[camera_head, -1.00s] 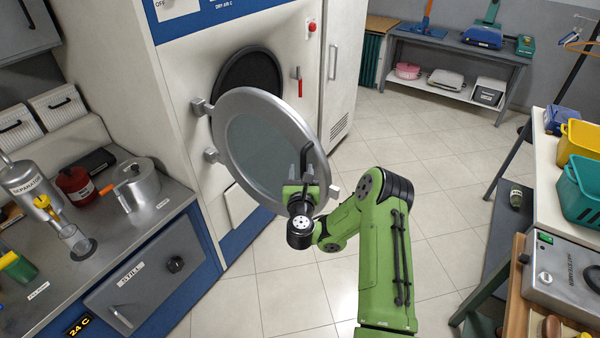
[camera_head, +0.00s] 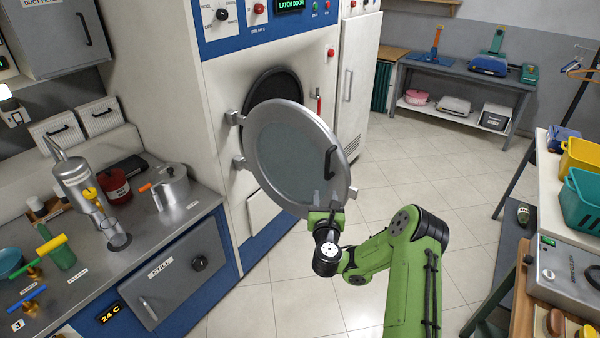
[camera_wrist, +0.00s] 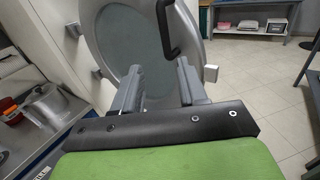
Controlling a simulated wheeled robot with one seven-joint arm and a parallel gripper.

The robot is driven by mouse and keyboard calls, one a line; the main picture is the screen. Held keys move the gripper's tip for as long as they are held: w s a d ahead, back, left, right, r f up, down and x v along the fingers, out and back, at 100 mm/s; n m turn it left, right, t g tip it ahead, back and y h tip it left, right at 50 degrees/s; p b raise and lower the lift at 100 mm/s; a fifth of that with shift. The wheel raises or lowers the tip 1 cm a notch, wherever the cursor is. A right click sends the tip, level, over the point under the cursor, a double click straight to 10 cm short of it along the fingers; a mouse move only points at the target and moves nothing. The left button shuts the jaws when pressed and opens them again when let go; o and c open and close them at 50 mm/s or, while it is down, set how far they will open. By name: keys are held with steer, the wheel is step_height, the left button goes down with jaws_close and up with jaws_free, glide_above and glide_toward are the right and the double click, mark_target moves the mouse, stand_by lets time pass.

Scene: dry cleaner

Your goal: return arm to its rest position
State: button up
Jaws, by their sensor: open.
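My green arm reaches forward from the lower right in the head view. My gripper (camera_head: 327,205) is in front of the lower part of the open round machine door (camera_head: 282,155). In the wrist view the two grey jaws (camera_wrist: 158,85) stand apart with nothing between them. The door's black handle (camera_wrist: 167,28) is beyond and above the jaws; it also shows in the head view (camera_head: 331,162), above the gripper. The gripper is not around the handle. Whether the gripper touches the door is not clear.
The door hangs from the white and blue machine (camera_head: 222,90), its dark opening (camera_head: 275,88) showing behind. A counter (camera_head: 165,228) with a kettle-like pot (camera_head: 172,185) is at left. A table with baskets (camera_head: 585,200) is at right. Tiled floor (camera_head: 430,165) lies clear between.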

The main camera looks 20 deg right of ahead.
steer(key=w+a+r+n+t+y, duration=0.2)
steer(key=a+r+n+y, duration=0.6)
steer(key=a+n, duration=0.45)
steer(key=s+a+r+n+g+y+b, duration=0.25)
steer(key=s+a+n+g+y, duration=0.55)
steer(key=a+n, duration=0.7)
steer(key=s+d+n+g+h+b, duration=0.1)
steer(key=s+d+n+h, duration=0.3)
steer(key=s, duration=1.2)
steer(key=s+d+n+g+h, duration=0.4)
steer(key=s+d+n, duration=0.3)
steer(key=s, duration=0.9)
steer(key=shift+s+d+n+h+b, duration=0.4)
steer(key=shift+n+h, duration=0.1)
steer(key=shift+n, duration=0.55)
steer(key=shift+r, duration=0.1)
